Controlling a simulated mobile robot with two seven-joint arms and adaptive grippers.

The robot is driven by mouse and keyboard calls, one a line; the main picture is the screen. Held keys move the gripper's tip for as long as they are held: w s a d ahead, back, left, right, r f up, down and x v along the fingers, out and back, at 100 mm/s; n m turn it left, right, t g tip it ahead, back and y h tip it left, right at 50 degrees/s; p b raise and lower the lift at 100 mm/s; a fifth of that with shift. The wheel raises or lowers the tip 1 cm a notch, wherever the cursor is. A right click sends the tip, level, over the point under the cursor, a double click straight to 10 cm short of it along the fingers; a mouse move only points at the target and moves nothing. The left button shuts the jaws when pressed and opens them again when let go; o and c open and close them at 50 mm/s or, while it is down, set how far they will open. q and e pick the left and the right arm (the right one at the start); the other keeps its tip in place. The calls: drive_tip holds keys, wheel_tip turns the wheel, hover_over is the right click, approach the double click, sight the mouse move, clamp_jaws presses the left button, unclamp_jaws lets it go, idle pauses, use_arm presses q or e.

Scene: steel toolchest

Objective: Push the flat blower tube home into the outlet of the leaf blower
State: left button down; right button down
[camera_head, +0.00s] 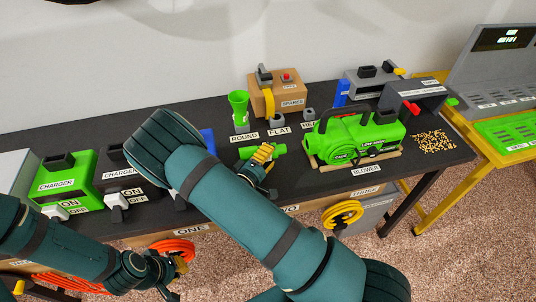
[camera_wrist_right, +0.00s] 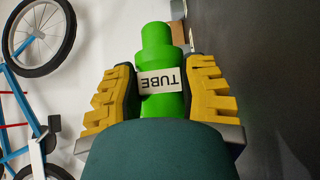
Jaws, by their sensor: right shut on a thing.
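The green leaf blower (camera_head: 352,138) sits on a tan base at the right of the dark bench, above a BLOWER label. My right gripper (camera_head: 262,160) is shut on the green tube (camera_head: 280,149), left of the blower. The tube lies roughly level, its right end apart from the blower's left end by a small gap. In the right wrist view the tube (camera_wrist_right: 158,45) shows a TUBE label between the yellow fingers. The outlet itself is too small to make out. My left gripper (camera_head: 172,268) is low at the left, in front of the bench; its fingers are unclear.
Behind the tube stand a green funnel-shaped piece (camera_head: 238,106) by the ROUND label and a tan spares box (camera_head: 280,92). Chargers (camera_head: 70,178) stand at left. Yellow pellets (camera_head: 434,141) lie right of the blower. A grey housing (camera_head: 412,95) stands behind it.

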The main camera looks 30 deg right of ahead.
drive_tip(key=shift+s+d, duration=0.25)
drive_tip(key=shift+d, duration=0.7)
drive_tip(key=shift+s+d, duration=0.2)
drive_tip(key=shift+d, duration=0.75)
drive_tip(key=shift+s+d, duration=0.25)
drive_tip(key=shift+d, duration=0.7)
drive_tip(key=shift+s+d+p, duration=0.2)
drive_tip(key=shift+s+d, duration=0.05)
drive_tip(key=shift+d, duration=0.8)
drive_tip(key=shift+s+d+p, duration=0.15)
drive_tip(key=shift+s+d, duration=0.1)
drive_tip(key=shift+d, duration=0.75)
drive_tip(key=c, duration=0.5)
unclamp_jaws()
drive_tip(key=v, duration=1.1)
drive_tip(key=shift+s+a, duration=0.2)
drive_tip(key=shift+a, duration=0.15)
drive_tip(key=shift+a, duration=0.1)
